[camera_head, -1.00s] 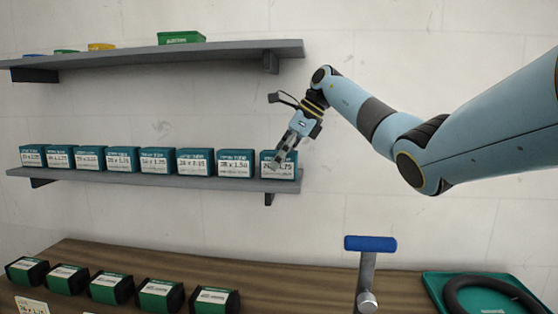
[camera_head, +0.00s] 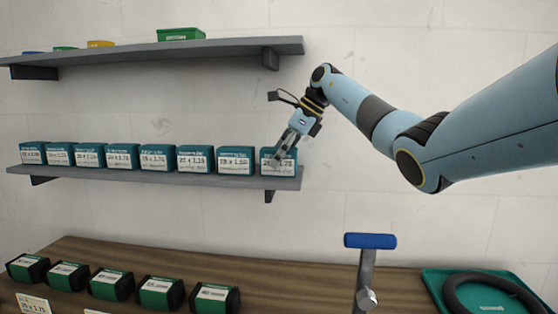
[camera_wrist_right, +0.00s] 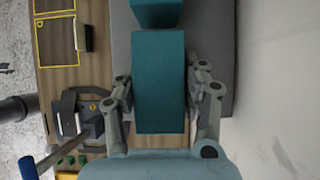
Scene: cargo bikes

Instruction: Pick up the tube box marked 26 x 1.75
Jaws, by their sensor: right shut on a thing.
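A teal tube box (camera_head: 278,170) stands at the right end of the middle shelf. Its white label ends in 1.75, but my fingers cover part of the first number. My right gripper (camera_head: 284,157) is at this box and shut on it. In the right wrist view the teal box (camera_wrist_right: 159,85) lies between the two grey fingers of the right gripper (camera_wrist_right: 161,80), one on each side. The box appears still at shelf level; I cannot tell whether it touches the shelf. My left gripper is not in view.
Several similar teal boxes (camera_head: 236,160) stand in a row to the left on the middle shelf (camera_head: 150,180). An upper shelf (camera_head: 230,48) hangs above. Below, a wooden bench (camera_head: 330,285) holds several dark green boxes (camera_head: 160,293), a blue-topped stand (camera_head: 370,241) and a green tray (camera_head: 432,285) with a tyre.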

